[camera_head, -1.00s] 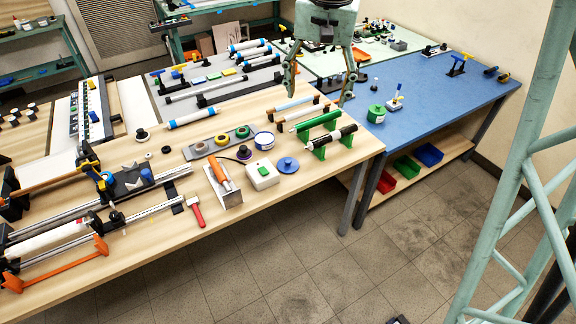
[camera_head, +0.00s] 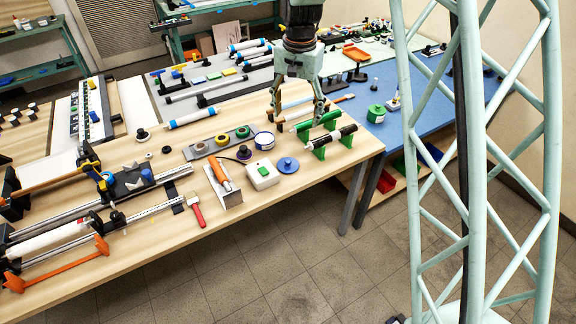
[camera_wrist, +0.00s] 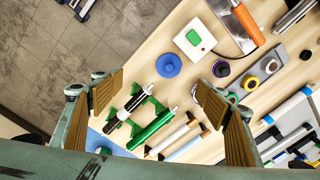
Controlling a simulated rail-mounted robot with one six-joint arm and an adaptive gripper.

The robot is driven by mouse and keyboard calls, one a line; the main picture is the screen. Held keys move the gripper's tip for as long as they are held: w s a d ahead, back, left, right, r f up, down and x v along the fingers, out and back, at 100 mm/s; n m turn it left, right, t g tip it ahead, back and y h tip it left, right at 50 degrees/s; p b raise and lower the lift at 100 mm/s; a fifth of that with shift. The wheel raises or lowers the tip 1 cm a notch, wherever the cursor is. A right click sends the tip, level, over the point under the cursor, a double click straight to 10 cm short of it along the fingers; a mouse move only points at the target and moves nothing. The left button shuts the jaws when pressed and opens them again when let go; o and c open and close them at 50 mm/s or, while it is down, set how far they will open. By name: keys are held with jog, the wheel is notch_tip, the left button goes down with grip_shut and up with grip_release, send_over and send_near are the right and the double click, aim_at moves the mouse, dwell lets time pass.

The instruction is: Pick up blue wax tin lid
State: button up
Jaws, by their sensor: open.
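The blue lid (camera_head: 288,165) is a round disc with a small knob on top. It lies flat on the wooden table near its front edge. In the wrist view the lid (camera_wrist: 169,65) is in clear sight, beyond the gap between my fingertips. My gripper (camera_head: 297,118) is open and empty, above the table and behind the lid in the head view. In the wrist view its two wood-coloured finger pads (camera_wrist: 155,98) stand wide apart. Nothing touches the lid.
A white box with a green button (camera_head: 263,175) sits just left of the lid. A white-and-blue tin (camera_head: 263,141) stands behind it. Green holders with a black tube (camera_head: 331,138) are to the right. A trowel with an orange handle (camera_head: 222,180) lies further left.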

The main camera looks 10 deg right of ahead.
jog(key=m, duration=0.1)
send_over(288, 161)
notch_tip(288, 161, down, 13)
jog(key=shift+w+f+g, duration=0.15)
jog(key=shift+g, duration=0.15)
jog(key=shift+f, duration=0.1)
jog(key=shift+f+p, duration=0.45)
jog(key=shift+f, duration=3.75)
jog(key=shift+f+p, duration=0.45)
jog(key=shift+f, duration=2.1)
jog(key=shift+c, duration=0.9)
jog(key=c, duration=0.5)
